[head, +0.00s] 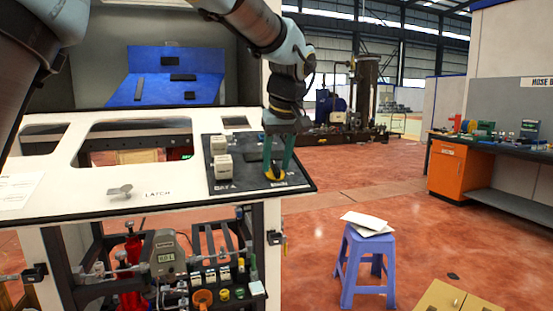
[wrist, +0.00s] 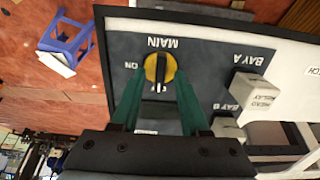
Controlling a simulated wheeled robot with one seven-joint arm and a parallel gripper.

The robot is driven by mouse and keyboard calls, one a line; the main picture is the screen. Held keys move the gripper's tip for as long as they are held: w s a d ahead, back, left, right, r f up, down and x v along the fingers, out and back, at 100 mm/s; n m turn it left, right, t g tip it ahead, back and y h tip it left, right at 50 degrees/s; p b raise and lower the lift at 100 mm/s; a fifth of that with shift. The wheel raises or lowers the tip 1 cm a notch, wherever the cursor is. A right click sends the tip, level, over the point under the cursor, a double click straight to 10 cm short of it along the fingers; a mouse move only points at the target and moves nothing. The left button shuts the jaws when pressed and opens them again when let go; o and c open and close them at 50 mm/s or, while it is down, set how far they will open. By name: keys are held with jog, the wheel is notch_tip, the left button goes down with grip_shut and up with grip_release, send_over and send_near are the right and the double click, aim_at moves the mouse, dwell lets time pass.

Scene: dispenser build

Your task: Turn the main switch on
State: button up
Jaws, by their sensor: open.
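The main switch is a round yellow dial with a black bar handle (wrist: 161,70), on a dark panel marked MAIN. In the head view the switch (head: 275,175) sits at the panel's right front corner. The handle's white mark points toward my gripper's side of the dial, by a partly hidden label. The ON label (wrist: 131,66) is to the left in the wrist view. My gripper (head: 279,163) points down at the switch. Its green fingers (wrist: 160,84) are open, one on each side of the handle. I cannot tell whether they touch it.
White relay blocks (wrist: 252,90) stand on the same panel (head: 248,182), marked BAY A and BAY B. A latch handle (head: 120,191) lies on the white top to the left.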

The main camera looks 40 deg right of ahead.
jog(key=shift+f, duration=0.1)
grip_shut()
dwell(0.3)
